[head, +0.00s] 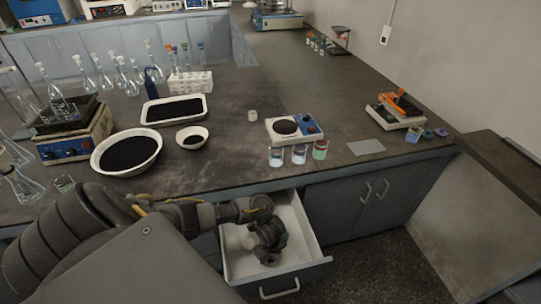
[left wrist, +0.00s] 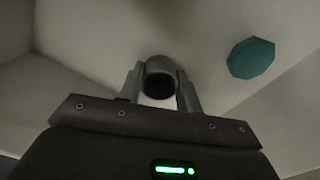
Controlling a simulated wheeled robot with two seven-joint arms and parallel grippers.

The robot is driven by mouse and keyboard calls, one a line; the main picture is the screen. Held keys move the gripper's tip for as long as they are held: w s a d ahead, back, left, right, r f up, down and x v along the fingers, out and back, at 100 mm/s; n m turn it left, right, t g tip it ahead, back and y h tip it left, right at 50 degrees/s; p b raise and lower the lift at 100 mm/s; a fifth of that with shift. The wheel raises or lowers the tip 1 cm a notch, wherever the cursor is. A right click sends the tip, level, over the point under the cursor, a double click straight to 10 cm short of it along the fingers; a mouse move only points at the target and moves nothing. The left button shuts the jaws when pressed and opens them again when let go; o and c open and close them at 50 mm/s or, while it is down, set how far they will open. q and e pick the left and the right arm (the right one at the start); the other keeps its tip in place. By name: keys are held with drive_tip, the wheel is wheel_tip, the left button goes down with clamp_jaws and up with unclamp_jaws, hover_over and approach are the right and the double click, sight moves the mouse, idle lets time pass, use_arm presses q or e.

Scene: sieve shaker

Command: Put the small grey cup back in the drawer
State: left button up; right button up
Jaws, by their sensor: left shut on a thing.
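The small grey cup (left wrist: 160,68) is held between the fingers of my left gripper (left wrist: 160,98). Its dark round opening shows in the left wrist view. In the head view my left gripper (head: 266,246) reaches down inside the open drawer (head: 307,240), and its wrist covers most of the cup. I cannot tell whether the cup touches the drawer floor. The drawer's pale inside (left wrist: 90,35) fills the left wrist view. My right gripper is not in view.
A teal eight-sided thing (left wrist: 251,58) lies in the drawer beside the cup. The drawer's front panel (head: 280,280) stands pulled out below the counter.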

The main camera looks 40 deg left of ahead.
sight(270, 261)
use_arm(q)
drive_tip(key=shift+f, duration=0.2)
drive_tip(key=o, duration=1)
drive_tip(key=shift+c, duration=0.2)
drive_tip(key=shift+r, duration=0.1)
drive_tip(key=shift+r, duration=0.5)
wheel_tip(270, 261, up, 11)
drive_tip(key=p, duration=0.5)
drive_tip(key=shift+r+p, duration=0.2)
drive_tip(key=shift+p, duration=0.2)
